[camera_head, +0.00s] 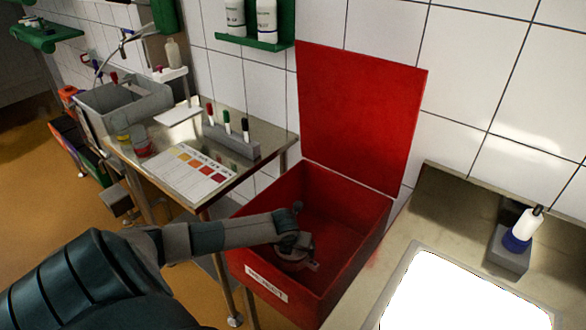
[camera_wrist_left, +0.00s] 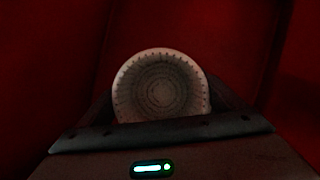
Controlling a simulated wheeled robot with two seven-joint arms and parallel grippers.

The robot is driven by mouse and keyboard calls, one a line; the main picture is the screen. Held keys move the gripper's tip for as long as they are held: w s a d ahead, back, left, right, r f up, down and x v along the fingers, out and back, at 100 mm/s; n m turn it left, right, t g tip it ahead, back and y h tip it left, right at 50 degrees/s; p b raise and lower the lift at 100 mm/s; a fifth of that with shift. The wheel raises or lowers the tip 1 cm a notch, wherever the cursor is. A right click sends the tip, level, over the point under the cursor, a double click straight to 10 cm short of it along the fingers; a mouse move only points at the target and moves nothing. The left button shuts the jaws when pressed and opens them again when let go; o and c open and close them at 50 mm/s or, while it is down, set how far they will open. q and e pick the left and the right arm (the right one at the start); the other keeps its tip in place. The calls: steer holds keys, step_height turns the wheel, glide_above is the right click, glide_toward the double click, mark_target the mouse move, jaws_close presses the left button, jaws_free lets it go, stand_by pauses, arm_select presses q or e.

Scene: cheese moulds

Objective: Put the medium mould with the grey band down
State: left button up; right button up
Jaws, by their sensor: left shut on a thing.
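My left gripper (camera_head: 297,258) reaches down into the open red box (camera_head: 262,215). In the left wrist view it is shut on a pale round mould (camera_wrist_left: 161,86), with a dark finger at either side of it. The mould's open mouth faces the camera, and its inside shows rings and a row of small marks near the rim. No grey band can be made out. Red walls surround the mould, and I cannot tell whether it touches the box floor. In the head view the gripper and arm mostly hide it. My right gripper is not in view.
The box's red lid (camera_head: 360,105) stands raised at the back. A steel table (camera_head: 270,125) with a colour chart (camera_head: 190,172) and a marker rack (camera_head: 232,138) stands to the left. A worktop (camera_head: 450,210) with a bright white panel (camera_head: 455,295) lies to the right.

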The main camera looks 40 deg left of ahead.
mark_target(293, 254)
arm_select(q)
steer(key=shift+f, duration=0.5)
step_height(293, 254, down, 2)
steer(key=shift+f+p, duration=0.1)
steer(key=shift+p, duration=0.2)
steer(key=shift+f, duration=0.5)
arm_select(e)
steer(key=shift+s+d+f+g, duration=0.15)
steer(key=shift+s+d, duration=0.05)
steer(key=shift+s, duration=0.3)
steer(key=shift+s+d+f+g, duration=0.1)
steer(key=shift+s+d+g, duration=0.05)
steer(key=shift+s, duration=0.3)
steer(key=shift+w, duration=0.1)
arm_select(q)
steer(key=o, duration=1.1)
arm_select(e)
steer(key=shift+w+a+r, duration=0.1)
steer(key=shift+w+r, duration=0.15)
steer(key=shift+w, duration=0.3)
